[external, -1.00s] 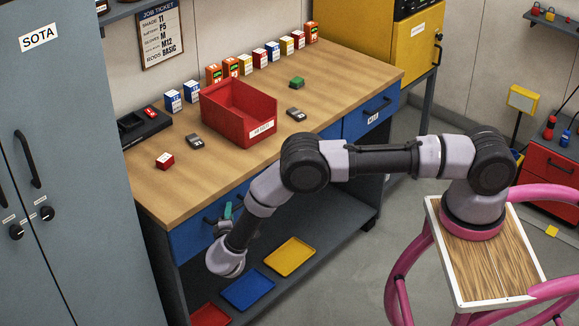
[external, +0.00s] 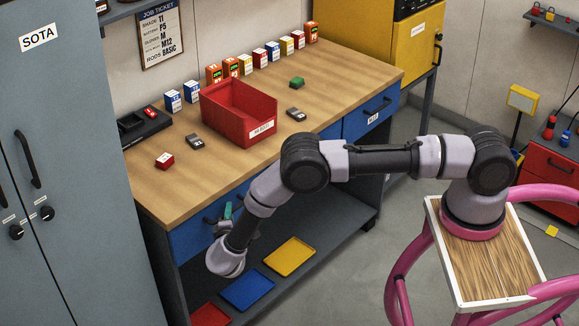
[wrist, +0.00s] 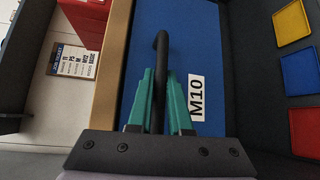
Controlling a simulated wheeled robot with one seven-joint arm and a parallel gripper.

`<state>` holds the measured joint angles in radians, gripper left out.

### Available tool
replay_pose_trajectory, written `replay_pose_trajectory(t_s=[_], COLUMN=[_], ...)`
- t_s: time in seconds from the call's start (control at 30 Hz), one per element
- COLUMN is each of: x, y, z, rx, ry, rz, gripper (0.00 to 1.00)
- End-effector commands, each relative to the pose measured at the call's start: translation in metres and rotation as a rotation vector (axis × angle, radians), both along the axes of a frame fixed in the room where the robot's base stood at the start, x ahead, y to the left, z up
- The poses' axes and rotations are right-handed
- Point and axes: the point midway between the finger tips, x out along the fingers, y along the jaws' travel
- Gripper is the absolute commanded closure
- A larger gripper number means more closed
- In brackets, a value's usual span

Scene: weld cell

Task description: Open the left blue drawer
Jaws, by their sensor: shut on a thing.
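The left blue drawer (external: 187,240) is in the front of the workbench, partly hidden by my arm in the external view. In the wrist view its blue front (wrist: 205,50) carries a white "M10" label (wrist: 196,98) and a dark bar handle (wrist: 161,60). My gripper (wrist: 162,85) has teal fingers, one on each side of the handle, and is shut on it. In the external view a teal fingertip (external: 228,210) shows at the drawer front. The drawer looks shut or nearly so; I cannot tell exactly.
A right blue drawer (external: 360,120) is in the same bench. The benchtop (external: 340,85) holds a red bin (external: 225,120) and small boxes. Yellow (external: 289,257), blue (external: 247,289) and red trays lie on the lower shelf. A grey cabinet (external: 70,180) stands close at left.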

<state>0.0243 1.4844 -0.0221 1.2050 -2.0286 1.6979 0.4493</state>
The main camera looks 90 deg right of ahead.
Motion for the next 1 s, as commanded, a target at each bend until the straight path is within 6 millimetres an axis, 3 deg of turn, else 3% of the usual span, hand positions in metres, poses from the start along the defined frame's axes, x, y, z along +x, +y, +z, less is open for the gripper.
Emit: replay_pose_trajectory(t_s=[0.67, 0.87, 1.0], x=[-0.005, -0.029, -0.059], y=[0.007, 0.034, 0.063], z=[0.000, 0.001, 0.001], rx=[0.000, -0.001, -0.001], ry=[0.002, 0.003, 0.004], rz=[0.003, 0.007, 0.008], gripper=[1.00, 1.00, 1.00])
